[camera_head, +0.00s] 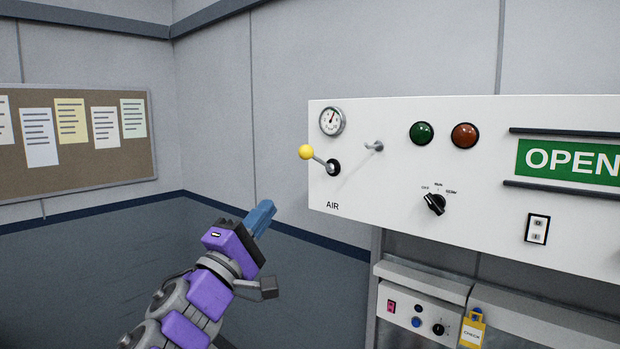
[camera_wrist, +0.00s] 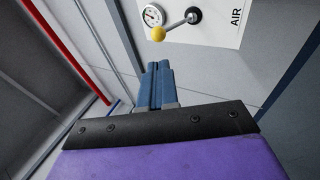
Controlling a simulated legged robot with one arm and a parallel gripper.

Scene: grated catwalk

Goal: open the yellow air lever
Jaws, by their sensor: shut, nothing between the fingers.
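The yellow-knobbed air lever (camera_head: 307,153) sticks out from the left end of a white panel, above the word AIR. Its grey shaft slants up and left from a black round base (camera_head: 333,167). My gripper (camera_head: 264,214) is below and left of the lever in the head view, apart from it, with blue fingers together and empty. In the wrist view the yellow knob (camera_wrist: 158,34) is just beyond the tips of my closed fingers (camera_wrist: 159,66), with a visible gap in the picture.
A gauge (camera_head: 332,121) is above the lever. A grey peg (camera_head: 374,146), green and red buttons (camera_head: 422,133), a black rotary switch (camera_head: 434,204) and an OPEN sign (camera_head: 568,160) are further right. A lower box (camera_head: 410,308) stands beneath. Space left of the panel is clear.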

